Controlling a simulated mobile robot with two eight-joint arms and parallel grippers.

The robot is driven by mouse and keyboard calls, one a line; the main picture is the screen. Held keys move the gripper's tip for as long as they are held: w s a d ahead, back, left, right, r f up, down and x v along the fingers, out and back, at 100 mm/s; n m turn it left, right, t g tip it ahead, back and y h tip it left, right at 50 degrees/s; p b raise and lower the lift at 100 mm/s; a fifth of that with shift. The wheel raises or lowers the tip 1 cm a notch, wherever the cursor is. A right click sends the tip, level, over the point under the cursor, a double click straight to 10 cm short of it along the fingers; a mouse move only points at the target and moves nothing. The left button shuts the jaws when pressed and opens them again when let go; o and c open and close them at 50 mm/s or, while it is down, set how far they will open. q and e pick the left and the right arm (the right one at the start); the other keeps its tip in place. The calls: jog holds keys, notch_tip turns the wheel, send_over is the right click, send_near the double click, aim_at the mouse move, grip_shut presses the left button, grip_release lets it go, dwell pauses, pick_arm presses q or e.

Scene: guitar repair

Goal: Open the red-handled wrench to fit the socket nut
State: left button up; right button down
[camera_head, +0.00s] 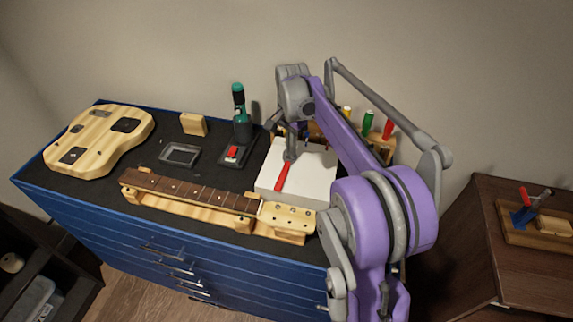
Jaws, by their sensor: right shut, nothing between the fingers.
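The red-handled wrench (282,177) lies on a white box-like block (313,184) at the right part of the blue cabinet top. Its red handle points toward the front, and its grey head lies toward the back, close under my right gripper. My right gripper (290,148) is at the wrench's head end, pointing down, shut with nothing between its fingers. I cannot tell whether it touches the wrench. How wide the wrench's jaws are is too small to tell. I cannot make out the socket nut. My left gripper is not in view.
A guitar neck (195,192) lies on wooden supports along the front edge. A guitar body (98,142), a small tray (179,155), a wooden block (193,124) and a green-black tool on a stand (240,118) sit left. Coloured-handled tools (367,122) stand behind my right arm.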

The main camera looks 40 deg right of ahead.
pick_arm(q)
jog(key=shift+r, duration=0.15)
pick_arm(e)
jog(key=shift+d+r, duration=0.1)
jog(key=shift+r, duration=0.25)
jog(key=shift+w+r+p, duration=0.1)
jog(key=shift+r+p, duration=1.6)
jog(key=shift+r, duration=1.3)
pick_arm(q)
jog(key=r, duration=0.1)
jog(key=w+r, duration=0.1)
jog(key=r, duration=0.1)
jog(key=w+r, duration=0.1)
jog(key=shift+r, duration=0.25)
pick_arm(e)
jog(key=shift+f, duration=0.1)
